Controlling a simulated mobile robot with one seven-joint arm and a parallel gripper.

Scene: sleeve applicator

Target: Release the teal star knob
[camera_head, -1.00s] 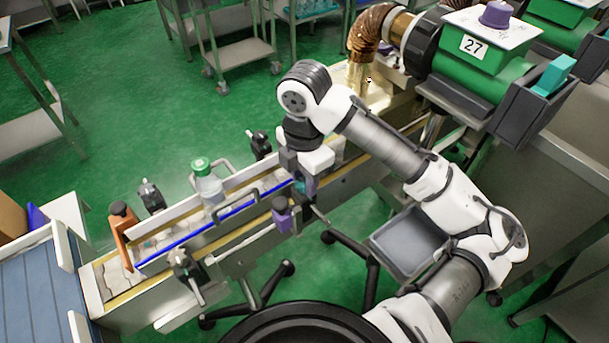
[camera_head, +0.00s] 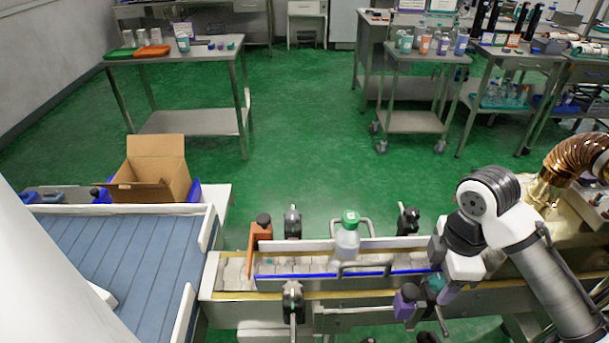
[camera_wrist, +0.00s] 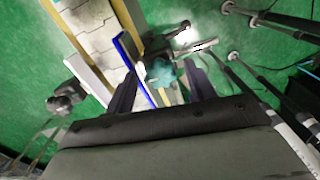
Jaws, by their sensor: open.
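The teal star knob (camera_wrist: 162,73) shows in the wrist view beside the blue-edged rail of the conveyor. My gripper (camera_wrist: 160,68) is open, with one finger on each side of the knob and a visible gap to each finger. In the head view the knob (camera_head: 436,283) is a small teal patch, mostly hidden by my gripper (camera_head: 445,288), which points down at the conveyor's right part. I cannot tell how far the knob sits between the fingers in depth.
The conveyor (camera_head: 240,297) carries a clear bottle with a green cap (camera_head: 348,238). Black clamp knobs (camera_head: 409,220) line the rails. An open cardboard box (camera_head: 155,172) stands at the left.

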